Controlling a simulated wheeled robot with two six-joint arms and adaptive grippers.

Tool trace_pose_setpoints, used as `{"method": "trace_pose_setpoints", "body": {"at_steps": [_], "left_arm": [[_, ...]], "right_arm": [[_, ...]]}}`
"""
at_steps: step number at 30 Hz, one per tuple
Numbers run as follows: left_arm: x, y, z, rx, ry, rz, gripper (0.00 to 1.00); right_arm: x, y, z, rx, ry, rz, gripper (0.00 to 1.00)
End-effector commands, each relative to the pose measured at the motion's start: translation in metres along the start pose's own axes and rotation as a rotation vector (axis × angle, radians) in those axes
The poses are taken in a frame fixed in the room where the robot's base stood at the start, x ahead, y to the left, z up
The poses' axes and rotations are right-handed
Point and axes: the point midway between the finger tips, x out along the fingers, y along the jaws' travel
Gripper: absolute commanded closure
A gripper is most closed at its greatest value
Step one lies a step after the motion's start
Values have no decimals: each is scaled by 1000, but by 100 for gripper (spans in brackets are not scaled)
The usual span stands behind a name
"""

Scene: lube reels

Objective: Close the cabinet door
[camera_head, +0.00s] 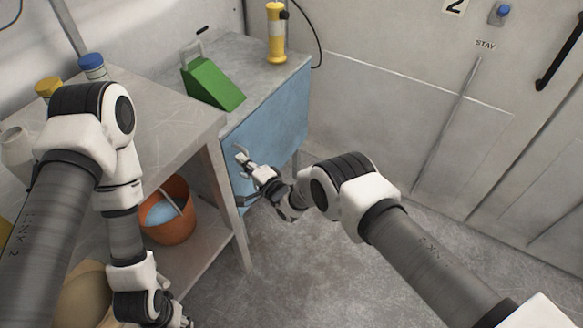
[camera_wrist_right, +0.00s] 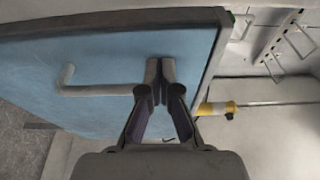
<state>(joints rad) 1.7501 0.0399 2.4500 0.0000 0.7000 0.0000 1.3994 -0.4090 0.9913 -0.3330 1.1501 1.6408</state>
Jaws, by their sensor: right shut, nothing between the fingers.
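The blue cabinet door (camera_head: 283,113) is below the grey top in the head view. In the right wrist view the door (camera_wrist_right: 110,60) fills the left and middle, with a dark edge at its right. My left gripper (camera_head: 182,322) is cut off at the bottom edge.
A green wedge (camera_head: 212,84) and a yellow cylinder (camera_head: 277,35) stand on the top. An orange bucket (camera_head: 170,225) sits under the bench. Floor at centre is clear.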

Motion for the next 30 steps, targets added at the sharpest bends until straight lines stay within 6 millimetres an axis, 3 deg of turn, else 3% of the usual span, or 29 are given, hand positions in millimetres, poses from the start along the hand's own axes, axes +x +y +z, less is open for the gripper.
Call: {"method": "trace_pose_setpoints", "body": {"at_steps": [5,13,18,23,26,27,29,30], "left_arm": [[0,0,0,0,0,0,58],[0,0,0,0,0,0,58],[0,0,0,0,0,0,58],[-2,0,0,0,0,0,58],[-9,0,0,0,0,0,58],[-14,0,0,0,0,0,58],[-22,0,0,0,0,0,58],[-28,0,0,0,0,0,58]], "right_arm": [[-30,0,-1,-1,1,6,100],[-97,1,-1,1,2,5,100],[-114,0,0,-1,0,2,100],[-113,-6,-1,-4,0,-3,100],[-110,-24,-21,-19,24,-19,100],[-112,-35,-35,-26,44,-22,100],[-129,-47,-63,-24,96,8,100],[-149,-48,-84,-13,148,63,100]]}}
